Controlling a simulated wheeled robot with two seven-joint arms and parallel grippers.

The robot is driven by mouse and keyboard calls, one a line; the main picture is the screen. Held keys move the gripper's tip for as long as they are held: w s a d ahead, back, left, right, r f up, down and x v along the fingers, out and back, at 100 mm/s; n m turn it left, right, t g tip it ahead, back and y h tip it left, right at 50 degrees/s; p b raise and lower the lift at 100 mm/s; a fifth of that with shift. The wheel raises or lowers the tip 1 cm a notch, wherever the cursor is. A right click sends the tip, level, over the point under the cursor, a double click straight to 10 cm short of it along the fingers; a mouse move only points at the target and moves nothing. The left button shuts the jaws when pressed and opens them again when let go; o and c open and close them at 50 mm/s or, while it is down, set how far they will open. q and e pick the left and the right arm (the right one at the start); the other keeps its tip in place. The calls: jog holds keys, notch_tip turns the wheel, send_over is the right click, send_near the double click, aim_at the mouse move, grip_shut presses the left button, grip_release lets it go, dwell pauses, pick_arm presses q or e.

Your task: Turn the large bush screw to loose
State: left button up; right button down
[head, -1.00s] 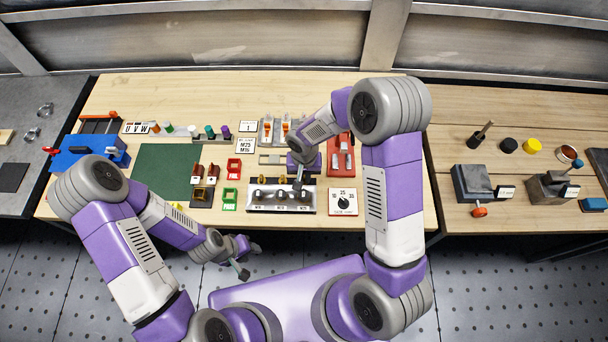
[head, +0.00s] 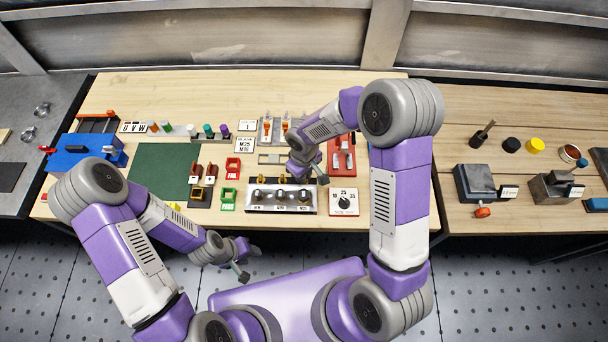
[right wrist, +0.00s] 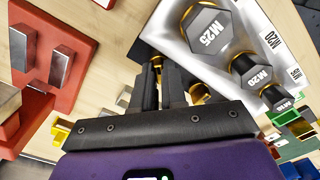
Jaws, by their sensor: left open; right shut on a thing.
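The large bush screw, a grey hex head marked M25 (right wrist: 205,30), sits at the right end of a metal plate (head: 250,209). It also shows in the head view (head: 304,195). Smaller screws marked M20 (right wrist: 250,75) and M16 (right wrist: 277,98) stand in line with it. My right gripper (right wrist: 165,82) is beside the M25 head and apart from it. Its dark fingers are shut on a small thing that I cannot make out. My left gripper (head: 250,252) is open and empty, in front of the table's front edge.
A dial card (head: 344,208) lies right of the plate. A red block with metal pieces (head: 340,165) stands behind it. Red (head: 233,168) and green (head: 229,200) frames and a green mat (head: 160,170) lie to the left.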

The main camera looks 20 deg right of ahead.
jog(key=n, duration=0.4)
jog(key=shift+n, duration=0.3)
jog(key=shift+n+p, duration=0.35)
jog(key=shift+n, duration=1.65)
jog(key=c, duration=1.2)
grip_release()
jog(key=shift+r, duration=0.15)
notch_tip(320, 180, up, 7)
jog(key=shift+r+p, duration=0.2)
jog(key=shift+p, duration=0.4)
